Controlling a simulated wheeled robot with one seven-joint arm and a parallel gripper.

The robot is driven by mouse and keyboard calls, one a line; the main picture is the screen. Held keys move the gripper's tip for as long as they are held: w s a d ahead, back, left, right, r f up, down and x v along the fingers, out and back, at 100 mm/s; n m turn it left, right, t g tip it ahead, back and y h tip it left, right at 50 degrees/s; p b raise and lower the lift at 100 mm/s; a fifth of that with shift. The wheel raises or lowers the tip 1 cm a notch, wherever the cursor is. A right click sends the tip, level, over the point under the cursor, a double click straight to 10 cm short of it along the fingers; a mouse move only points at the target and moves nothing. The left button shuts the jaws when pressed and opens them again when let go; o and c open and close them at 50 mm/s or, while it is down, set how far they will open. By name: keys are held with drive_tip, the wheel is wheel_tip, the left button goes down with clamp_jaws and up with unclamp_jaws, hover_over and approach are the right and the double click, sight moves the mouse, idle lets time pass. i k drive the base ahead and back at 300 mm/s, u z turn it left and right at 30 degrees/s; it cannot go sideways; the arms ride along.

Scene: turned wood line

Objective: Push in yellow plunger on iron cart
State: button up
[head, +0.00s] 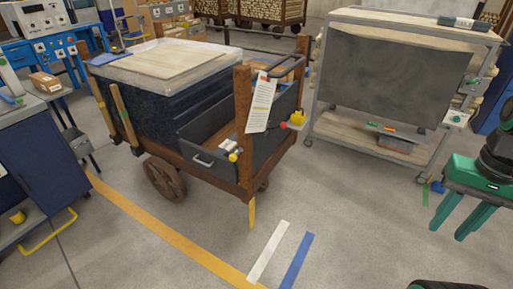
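The brown, rusty-looking cart (190,163) stands left of centre in the head view, with spoked wheels and a grey drawer-like bin. A small round yellow knob (233,157) sits on a pale fitting at the bin's front edge. A yellow block (298,118) with a red knob (284,125) is at the cart's right end. I cannot tell for sure which yellow part is the plunger, or how far in it is. My gripper (447,233), green with a black wrist, is at the right, well apart from the cart. Its two fingers are spread and empty, pointing down.
A grey shelf trolley (375,150) stands behind, between cart and gripper. A paper sheet (261,103) hangs on the cart's post. A dark blue cabinet (50,140) is at the left. The floor in front of the cart is clear, with yellow, white and blue stripes.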

sight(232, 157)
drive_tip(key=u, duration=0.2)
drive_tip(key=i, duration=1.05)
drive_tip(key=u, duration=0.5)
